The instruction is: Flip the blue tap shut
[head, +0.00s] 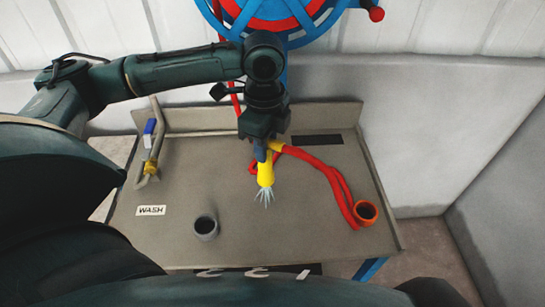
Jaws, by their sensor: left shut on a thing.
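The blue tap (150,127) is a small blue handle on a bent metal pipe at the left side of the grey bench. A yellow fitting (150,167) sits lower on this pipe. My left gripper (262,150) is over the middle of the bench, well to the right of the tap. It is shut on a yellow spray nozzle (265,172), which points down toward the bench. Pale blue streaks like water fan out of the nozzle's tip. The fingertips are partly hidden by the wrist. My right gripper is not in view.
A red hose (335,182) curves from the nozzle to an orange-red ring (366,211) at the bench's right. A grey cup-like ring (205,227) stands near the front, by a WASH label (151,210). A large blue and red wheel (275,14) is behind. The bench (200,170) has free room left of the nozzle.

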